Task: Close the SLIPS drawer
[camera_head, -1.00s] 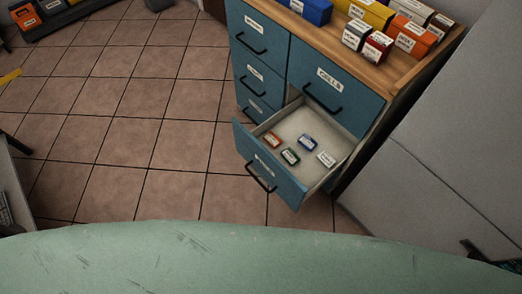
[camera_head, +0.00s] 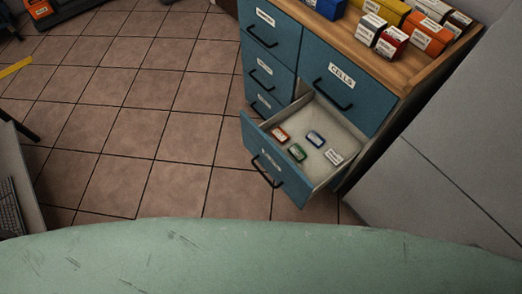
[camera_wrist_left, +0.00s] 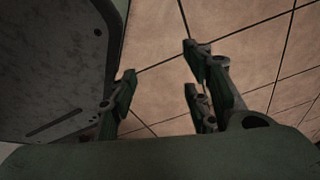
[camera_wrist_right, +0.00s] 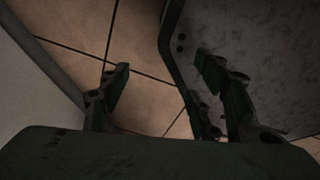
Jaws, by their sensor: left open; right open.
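The open drawer (camera_head: 276,176) is the lower right one of a blue cabinet (camera_head: 345,70) in the head view. It is pulled out toward the lower left. Its front has a black handle and a label too small to read. My left gripper (camera_wrist_left: 160,85) is open and empty above the tiled floor in the left wrist view. My right gripper (camera_wrist_right: 160,80) is open and empty in the right wrist view. Neither gripper shows in the head view, and neither touches the drawer.
Above it is a closed drawer labelled CELLS (camera_head: 342,75). Several coloured boxes, such as an orange one (camera_head: 428,32), stand on the wooden cabinet top (camera_head: 375,52). A grey panel (camera_head: 440,150) stands close on the right. The tiled floor (camera_head: 150,130) left of the drawer is clear.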

